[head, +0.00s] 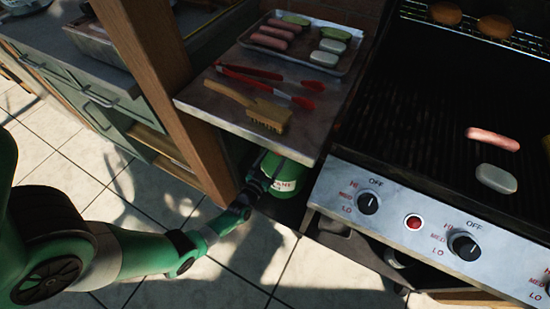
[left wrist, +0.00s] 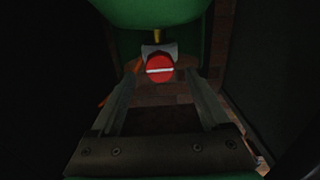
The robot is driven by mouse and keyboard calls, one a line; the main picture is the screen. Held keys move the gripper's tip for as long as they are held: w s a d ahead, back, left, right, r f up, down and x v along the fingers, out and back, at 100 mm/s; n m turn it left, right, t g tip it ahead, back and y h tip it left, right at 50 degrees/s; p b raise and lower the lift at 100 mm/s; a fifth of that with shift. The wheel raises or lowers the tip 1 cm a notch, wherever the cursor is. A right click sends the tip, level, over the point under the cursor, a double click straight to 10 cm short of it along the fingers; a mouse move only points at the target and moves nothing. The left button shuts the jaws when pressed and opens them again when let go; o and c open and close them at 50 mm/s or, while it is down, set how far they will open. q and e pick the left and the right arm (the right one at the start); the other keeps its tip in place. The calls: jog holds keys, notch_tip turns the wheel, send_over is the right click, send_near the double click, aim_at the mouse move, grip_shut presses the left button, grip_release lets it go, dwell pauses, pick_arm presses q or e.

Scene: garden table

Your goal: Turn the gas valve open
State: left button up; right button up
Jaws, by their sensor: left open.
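The gas valve is a round red knob (left wrist: 160,66) with a white stripe lying nearly level across its face, seen in the left wrist view. It sits on a grey fitting below a green gas tank (left wrist: 150,12). The tank (head: 290,180) also shows in the head view, under the side shelf; the valve is hidden there. My left gripper (left wrist: 159,80) is open, with one finger on each side of the knob in the picture. I cannot tell whether the fingers touch it. In the head view my left gripper (head: 256,187) reaches in beside the tank. My right gripper is not in view.
A wooden post (head: 165,90) stands close to my left arm. The side shelf (head: 205,103) overhangs the tank and holds a brush, red tongs and a food tray (head: 285,62). The grill's control panel (head: 340,190) is to the right. Tiled floor is clear below.

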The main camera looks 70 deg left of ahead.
pick_arm(q)
jog(key=shift+x, duration=1.05)
jog(key=shift+s, duration=0.1)
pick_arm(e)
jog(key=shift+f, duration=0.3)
pick_arm(q)
jog(key=shift+d, duration=0.1)
jog(key=shift+c, duration=0.2)
grip_shut()
